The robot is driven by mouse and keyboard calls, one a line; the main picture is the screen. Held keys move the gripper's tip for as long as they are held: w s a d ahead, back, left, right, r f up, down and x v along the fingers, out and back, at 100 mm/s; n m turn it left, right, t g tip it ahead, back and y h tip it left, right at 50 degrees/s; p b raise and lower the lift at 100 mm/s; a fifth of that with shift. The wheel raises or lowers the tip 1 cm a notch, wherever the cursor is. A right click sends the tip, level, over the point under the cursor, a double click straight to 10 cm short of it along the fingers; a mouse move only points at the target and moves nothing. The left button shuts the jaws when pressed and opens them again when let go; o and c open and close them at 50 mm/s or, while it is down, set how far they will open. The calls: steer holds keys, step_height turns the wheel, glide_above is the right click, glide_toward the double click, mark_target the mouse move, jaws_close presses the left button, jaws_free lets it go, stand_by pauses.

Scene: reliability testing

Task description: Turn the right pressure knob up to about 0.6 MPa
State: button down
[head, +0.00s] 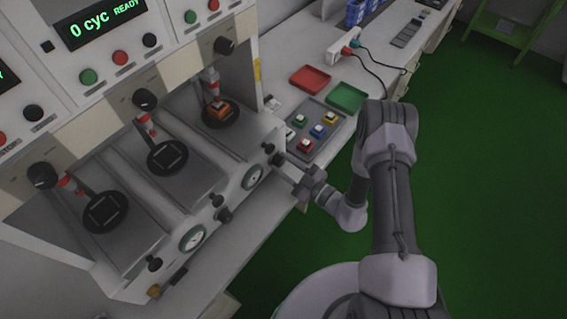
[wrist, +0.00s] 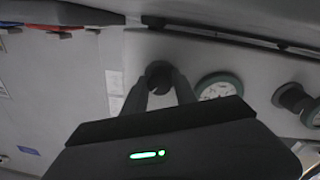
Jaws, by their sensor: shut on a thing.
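The right pressure knob (head: 275,160) is a dark round knob on the machine's sloping front panel, at its right end. My gripper (head: 285,167) reaches it from the right. In the wrist view the dark knob (wrist: 159,72) sits between the two fingertips of my gripper (wrist: 164,84), which are shut on it. The right gauge (head: 253,176) has a white dial and green rim and lies just left of the knob; it also shows in the wrist view (wrist: 217,88), partly covered by my gripper. Its needle is too small to read.
Another gauge (head: 192,238) and more dark knobs line the panel to the left. Behind my gripper are a tray of coloured blocks (head: 335,127), a red tray (head: 310,79) and a green tray (head: 346,97). The display (head: 106,20) reads "0 cyc READY".

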steer(key=shift+m, duration=0.7)
steer(key=c, duration=1)
jaws_free()
steer(key=p+v, duration=0.2)
steer(key=v, duration=1.5)
steer(key=shift+s+r+p, duration=0.2)
steer(key=shift+p, duration=0.2)
steer(key=shift+d, duration=0.15)
